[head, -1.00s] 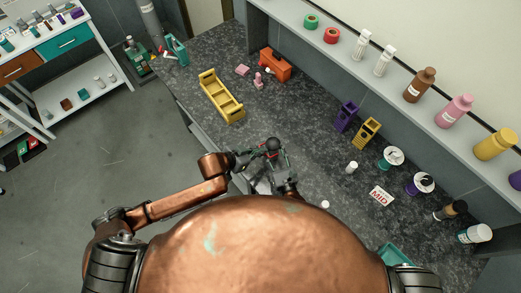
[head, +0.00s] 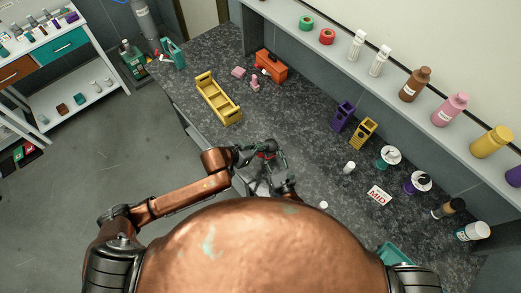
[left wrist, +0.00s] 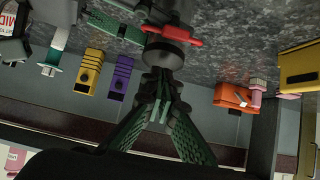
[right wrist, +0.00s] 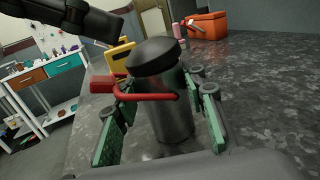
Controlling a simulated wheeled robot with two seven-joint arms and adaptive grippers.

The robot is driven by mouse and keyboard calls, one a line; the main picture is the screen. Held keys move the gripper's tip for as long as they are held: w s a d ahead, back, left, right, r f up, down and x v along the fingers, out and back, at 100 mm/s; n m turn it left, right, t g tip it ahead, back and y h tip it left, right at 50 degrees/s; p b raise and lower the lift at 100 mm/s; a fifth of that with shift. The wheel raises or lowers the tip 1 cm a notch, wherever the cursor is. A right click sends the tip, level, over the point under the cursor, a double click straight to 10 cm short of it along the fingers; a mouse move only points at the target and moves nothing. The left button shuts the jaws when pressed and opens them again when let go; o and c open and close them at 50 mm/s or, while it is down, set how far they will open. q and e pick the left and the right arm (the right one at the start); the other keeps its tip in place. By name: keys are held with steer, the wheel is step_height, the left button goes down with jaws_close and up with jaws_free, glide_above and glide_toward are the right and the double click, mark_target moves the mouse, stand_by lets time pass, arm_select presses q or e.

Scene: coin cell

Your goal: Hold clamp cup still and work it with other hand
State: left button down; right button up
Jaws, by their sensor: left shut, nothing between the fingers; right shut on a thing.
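The clamp cup (right wrist: 172,118) is a grey metal cylinder with a black cap and a red lever (right wrist: 145,96), upright in the right wrist view. My right gripper (right wrist: 162,92) has its green-padded fingers on both sides of the cup and is shut on it. In the left wrist view, my left gripper (left wrist: 158,80) is shut and empty, with its tips close to the cup's dark top (left wrist: 166,58) and red lever (left wrist: 178,38). I cannot tell if they touch. In the head view the cup (head: 267,155) is mostly hidden by my left gripper (head: 262,147).
A yellow rack (head: 220,102) and an orange box (head: 271,66) stand farther back on the dark counter. Purple (head: 343,115) and yellow (head: 363,134) holders, a small white vial (head: 349,167) and a MID card (head: 378,196) lie to the right. The counter around the cup is clear.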

arm_select(q)
steer(key=r+v, duration=0.1)
steer(key=v, duration=0.9)
steer(key=shift+w+d+r, duration=0.25)
steer(key=shift+r, duration=0.05)
steer(key=c, duration=2.7)
jaws_free()
steer(key=shift+c, duration=0.2)
steer(key=o, duration=0.3)
steer(key=shift+w+f, duration=0.2)
steer(key=shift+f, duration=0.05)
steer(key=o, duration=0.7)
steer(key=f+t, duration=0.1)
steer(key=f, duration=0.1)
steer(key=w+a+f+h, duration=0.1)
steer(key=f+t+h, duration=0.1)
steer(key=f, duration=0.1)
steer(key=shift+w+a+f+n+t, duration=0.3)
steer(key=shift+w+a, duration=0.05)
steer(key=shift+a, duration=0.05)
steer(key=t+h, duration=0.3)
glide_toward(258, 155)
steer(key=x, duration=0.8)
steer(key=shift+f, duration=0.15)
jaws_close()
